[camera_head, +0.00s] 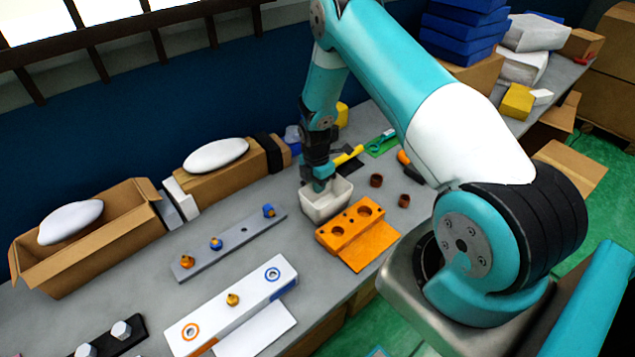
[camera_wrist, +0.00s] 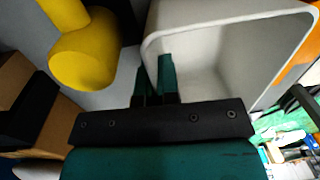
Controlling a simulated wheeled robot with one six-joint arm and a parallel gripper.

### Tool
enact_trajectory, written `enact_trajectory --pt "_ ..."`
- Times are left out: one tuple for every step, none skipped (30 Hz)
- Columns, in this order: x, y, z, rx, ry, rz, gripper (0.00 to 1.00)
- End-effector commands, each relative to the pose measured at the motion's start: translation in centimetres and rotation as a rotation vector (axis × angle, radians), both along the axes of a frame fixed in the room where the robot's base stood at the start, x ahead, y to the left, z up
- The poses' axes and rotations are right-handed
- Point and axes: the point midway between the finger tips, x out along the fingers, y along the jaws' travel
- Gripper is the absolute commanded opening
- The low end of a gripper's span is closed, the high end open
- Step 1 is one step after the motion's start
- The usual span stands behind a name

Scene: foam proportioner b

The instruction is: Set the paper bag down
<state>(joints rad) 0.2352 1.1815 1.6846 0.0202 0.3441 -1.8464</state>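A pale, open-topped, box-shaped container (camera_head: 325,203) is the thing at my gripper, and I take it for the paper bag. It is upright over the grey bench, behind the orange block. In the wrist view its open mouth and pale inside (camera_wrist: 215,55) fill the upper right. My gripper (camera_head: 321,183) points down at its back-left rim. In the wrist view the two dark green fingertips (camera_wrist: 154,80) are close together, one on each side of its near wall. I cannot tell whether its base touches the bench.
An orange block with holes (camera_head: 350,226) stands just in front. A yellow-handled tool (camera_head: 348,155) lies behind, and two brown rings (camera_head: 376,180) lie to the right. A grey bar with knobs (camera_head: 230,242) is at left. Bare bench (camera_head: 262,192) lies left of the container.

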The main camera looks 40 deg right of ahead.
Motion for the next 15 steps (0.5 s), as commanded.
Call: enact_trajectory --pt "0.04 -0.02 -0.03 0.0 -0.001 0.0 0.0" --pt "0.05 -0.02 -0.03 0.0 -0.001 0.0 0.0" --pt "0.04 -0.02 -0.03 0.0 -0.001 0.0 0.0" --pt "0.04 -0.02 -0.02 0.0 -0.001 0.0 0.0" --pt "0.04 -0.02 -0.02 0.0 -0.001 0.0 0.0" --pt "0.04 -0.02 -0.03 0.0 -0.001 0.0 0.0" --pt "0.03 -0.02 -0.08 0.0 -0.001 0.0 0.0" --pt "0.03 -0.01 -0.18 0.0 -0.001 0.0 0.0" --pt "0.02 -0.01 -0.36 0.0 0.0 0.0 0.0" --pt "0.03 -0.01 -0.47 0.0 -0.001 0.0 0.0" --pt "0.04 -0.01 -0.3 0.0 -0.001 0.0 0.1" --pt "0.03 -0.01 -0.26 0.0 -0.001 0.0 0.19" --pt "0.03 -0.01 -0.26 0.0 -0.001 0.0 0.26" --pt "0.02 -0.01 -0.26 0.0 0.0 0.0 0.28" --pt "0.02 -0.01 -0.25 0.0 0.0 0.0 0.28"
